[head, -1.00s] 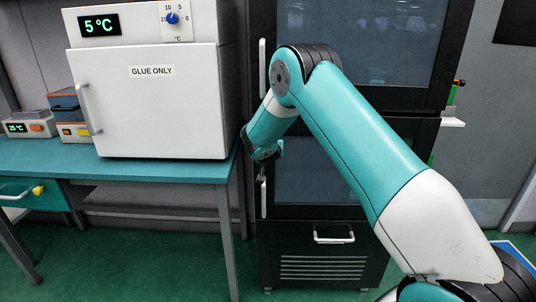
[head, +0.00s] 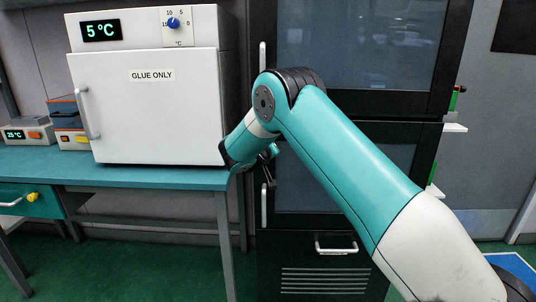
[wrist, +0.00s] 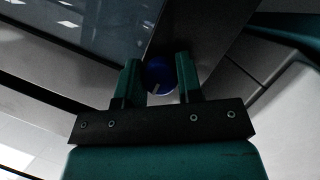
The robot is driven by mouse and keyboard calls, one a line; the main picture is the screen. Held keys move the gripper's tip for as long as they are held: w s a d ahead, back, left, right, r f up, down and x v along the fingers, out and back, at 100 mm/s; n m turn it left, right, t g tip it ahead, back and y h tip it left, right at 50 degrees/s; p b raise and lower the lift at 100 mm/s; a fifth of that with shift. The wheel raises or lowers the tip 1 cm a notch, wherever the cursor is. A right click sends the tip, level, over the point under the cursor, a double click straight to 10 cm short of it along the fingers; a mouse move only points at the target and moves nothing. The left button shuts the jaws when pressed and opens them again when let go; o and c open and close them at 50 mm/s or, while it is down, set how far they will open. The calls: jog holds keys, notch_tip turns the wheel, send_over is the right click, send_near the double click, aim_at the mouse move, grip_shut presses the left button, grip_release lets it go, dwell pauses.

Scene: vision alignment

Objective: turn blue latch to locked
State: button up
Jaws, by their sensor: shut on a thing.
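The blue latch (wrist: 158,76) shows in the wrist view as a round blue knob with a pale mark on it, set against a dark panel. My gripper (wrist: 159,72) has one green finger on each side of the latch and is shut on it. In the head view my gripper (head: 268,178) is small and partly hidden, in front of the dark cabinet (head: 320,242) near its left edge. The latch cannot be made out in the head view.
A white "GLUE ONLY" fridge (head: 145,115) with a 5 °C display stands on the teal bench (head: 120,172), close to the left of my arm. The cabinet has pale vertical handles and a lower drawer handle (head: 336,245). Green floor (head: 110,275) is open in front.

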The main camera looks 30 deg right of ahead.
dwell(0.4)
jog(key=o, duration=0.9)
jog(key=b+v, duration=0.2)
jog(key=v, duration=1.5)
jog(key=shift+s+a+r+b, duration=0.1)
jog(key=shift+b, duration=0.25)
